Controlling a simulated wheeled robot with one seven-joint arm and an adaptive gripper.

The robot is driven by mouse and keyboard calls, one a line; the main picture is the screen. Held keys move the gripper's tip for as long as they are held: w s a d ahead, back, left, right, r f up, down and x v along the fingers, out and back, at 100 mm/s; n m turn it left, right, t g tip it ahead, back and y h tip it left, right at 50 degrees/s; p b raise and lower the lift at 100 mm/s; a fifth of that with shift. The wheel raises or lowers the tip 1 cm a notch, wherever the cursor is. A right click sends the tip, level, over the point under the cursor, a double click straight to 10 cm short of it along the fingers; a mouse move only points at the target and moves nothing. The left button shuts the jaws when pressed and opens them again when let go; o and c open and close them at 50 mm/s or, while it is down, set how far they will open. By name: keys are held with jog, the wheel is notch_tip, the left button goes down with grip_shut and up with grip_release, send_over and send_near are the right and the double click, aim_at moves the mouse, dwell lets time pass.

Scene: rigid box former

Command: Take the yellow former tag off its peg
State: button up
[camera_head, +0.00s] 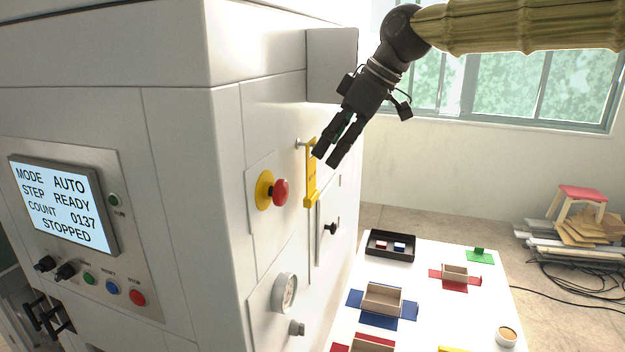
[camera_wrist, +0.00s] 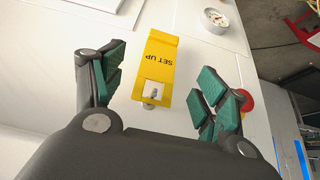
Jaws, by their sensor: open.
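The yellow former tag (camera_head: 311,178) hangs on the side of the white machine, from a small metal peg (camera_head: 300,143) near its top. In the wrist view the tag (camera_wrist: 160,68) reads "SET UP" and has a square hole, with the peg (camera_wrist: 153,92) showing in it. My gripper (camera_head: 325,160) is in front of the upper part of the tag. In the wrist view my gripper (camera_wrist: 158,82) is open and its green-padded fingers stand on either side of the tag, apart from it. Nothing is between the fingers in their grip.
A red emergency button (camera_head: 280,192) on a yellow base sits left of the tag. Below are a black knob (camera_head: 332,229) and a gauge (camera_head: 286,292). A white table (camera_head: 431,290) with box parts and a black tray (camera_head: 391,256) stands to the right.

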aim_at(315, 144)
jog(key=a+p, duration=0.1)
jog(key=w+a+p, duration=0.1)
jog(key=a, duration=0.1)
jog(key=shift+w+a+f, duration=0.1)
jog(key=shift+a+f, duration=0.05)
jog(key=shift+a, duration=0.1)
jog(key=shift+a+f, duration=0.15)
jog(key=shift+f, duration=0.05)
jog(key=shift+d+f, duration=0.2)
jog(key=shift+d, duration=0.05)
jog(key=shift+a, duration=0.15)
jog(key=c, duration=1)
